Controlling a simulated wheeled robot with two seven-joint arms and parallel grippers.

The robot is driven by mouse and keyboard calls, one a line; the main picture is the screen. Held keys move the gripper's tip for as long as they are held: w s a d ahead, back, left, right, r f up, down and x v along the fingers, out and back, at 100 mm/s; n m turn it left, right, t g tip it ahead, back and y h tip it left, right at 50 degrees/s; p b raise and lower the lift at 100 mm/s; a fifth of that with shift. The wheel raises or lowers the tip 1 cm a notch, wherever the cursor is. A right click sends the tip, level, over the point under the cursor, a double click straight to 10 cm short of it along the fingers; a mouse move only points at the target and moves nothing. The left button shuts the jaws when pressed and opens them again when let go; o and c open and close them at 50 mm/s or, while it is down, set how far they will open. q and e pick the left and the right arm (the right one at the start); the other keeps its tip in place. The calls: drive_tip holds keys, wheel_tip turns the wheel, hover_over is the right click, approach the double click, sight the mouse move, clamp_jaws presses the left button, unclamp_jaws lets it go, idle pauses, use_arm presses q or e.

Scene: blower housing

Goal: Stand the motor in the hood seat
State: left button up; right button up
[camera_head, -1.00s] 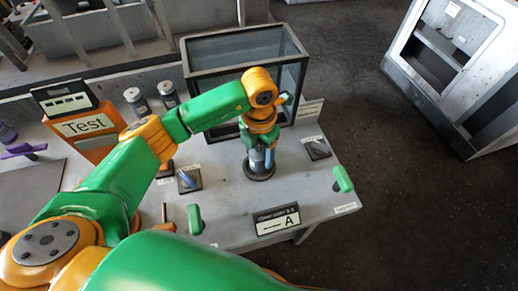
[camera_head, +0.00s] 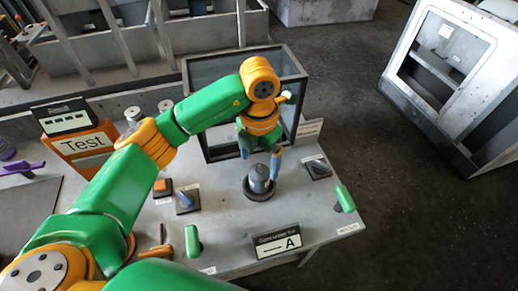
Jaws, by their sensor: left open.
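The motor (camera_head: 259,176), a small grey cylinder with a narrower top, stands upright within the dark round seat (camera_head: 259,195) on the grey table. It looks centred in the seat's ring; its underside is hidden. My left gripper (camera_head: 260,159) is open just above the motor, with blue-grey fingers spread to either side of its top and apart from it. My right gripper is not in view.
A dark-framed glass case (camera_head: 215,77) stands right behind my left gripper. Small blue-handled switches (camera_head: 186,201) and green handles (camera_head: 344,198) flank the seat. An orange Test box (camera_head: 78,150) is left.

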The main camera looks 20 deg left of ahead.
use_arm(q)
wheel_tip(320, 180, up, 7)
drive_tip(key=shift+f+p, duration=0.2)
drive_tip(key=shift+p, duration=0.1)
drive_tip(key=shift+r, duration=0.1)
